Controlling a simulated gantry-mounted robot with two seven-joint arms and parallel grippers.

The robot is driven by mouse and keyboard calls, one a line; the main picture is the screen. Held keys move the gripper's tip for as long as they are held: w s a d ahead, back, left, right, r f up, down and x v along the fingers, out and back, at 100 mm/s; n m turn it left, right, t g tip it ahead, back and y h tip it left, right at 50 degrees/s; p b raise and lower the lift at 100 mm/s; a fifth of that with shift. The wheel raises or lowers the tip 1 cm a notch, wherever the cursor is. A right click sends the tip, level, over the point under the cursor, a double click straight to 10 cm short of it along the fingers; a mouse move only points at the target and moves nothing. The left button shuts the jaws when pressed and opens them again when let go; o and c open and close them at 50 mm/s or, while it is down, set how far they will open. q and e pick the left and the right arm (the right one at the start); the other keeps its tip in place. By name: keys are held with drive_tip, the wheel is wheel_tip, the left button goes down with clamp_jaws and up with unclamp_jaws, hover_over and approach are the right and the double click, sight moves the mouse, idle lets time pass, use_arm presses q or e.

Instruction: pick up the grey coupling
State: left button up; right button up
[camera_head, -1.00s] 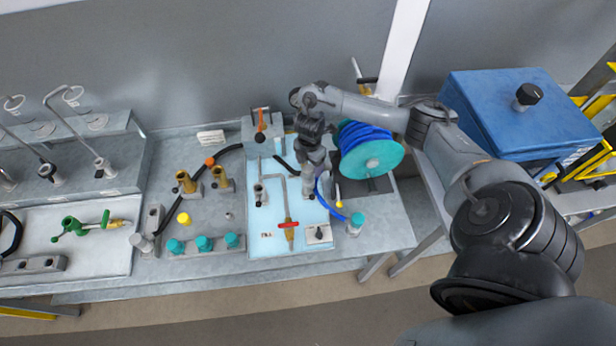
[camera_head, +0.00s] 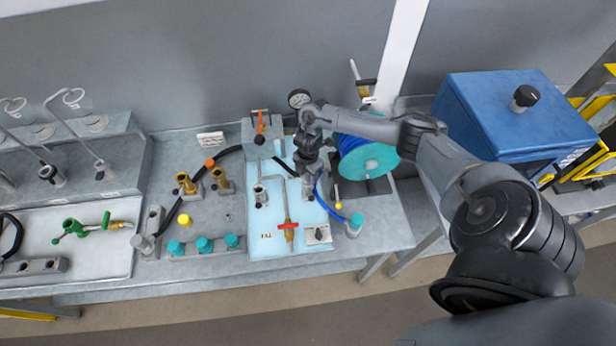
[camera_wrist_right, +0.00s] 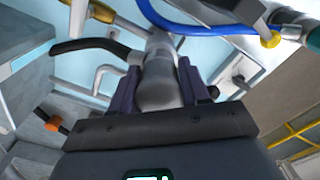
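In the head view my right gripper (camera_head: 310,194) points down over the right part of the light-blue mat. In the right wrist view its two dark fingers stand on either side of a grey rounded cylindrical part, which appears to be the grey coupling (camera_wrist_right: 160,85). The part fills most of the space between the fingers. I cannot tell whether they press on it. In the head view the coupling is mostly hidden by the gripper. My left gripper does not show.
A blue hose reel with a teal face (camera_head: 368,161) stands close right of my right gripper. A red-handled valve (camera_head: 288,227) and a bent grey pipe lie on the mat (camera_head: 262,240). Brass fittings (camera_head: 188,183) and teal caps (camera_head: 204,244) stand left. A pressure gauge (camera_head: 299,98) is behind.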

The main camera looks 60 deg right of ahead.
clamp_jaws()
drive_tip(key=shift+r, duration=0.15)
drive_tip(key=shift+r, duration=0.8)
wheel_tip(320, 180, up, 2)
drive_tip(key=shift+r, duration=0.25)
drive_tip(key=s+r, duration=0.6)
drive_tip(key=s, duration=0.5)
drive_tip(key=shift+s+r+b, duration=0.3)
drive_tip(key=shift+r+b, duration=0.05)
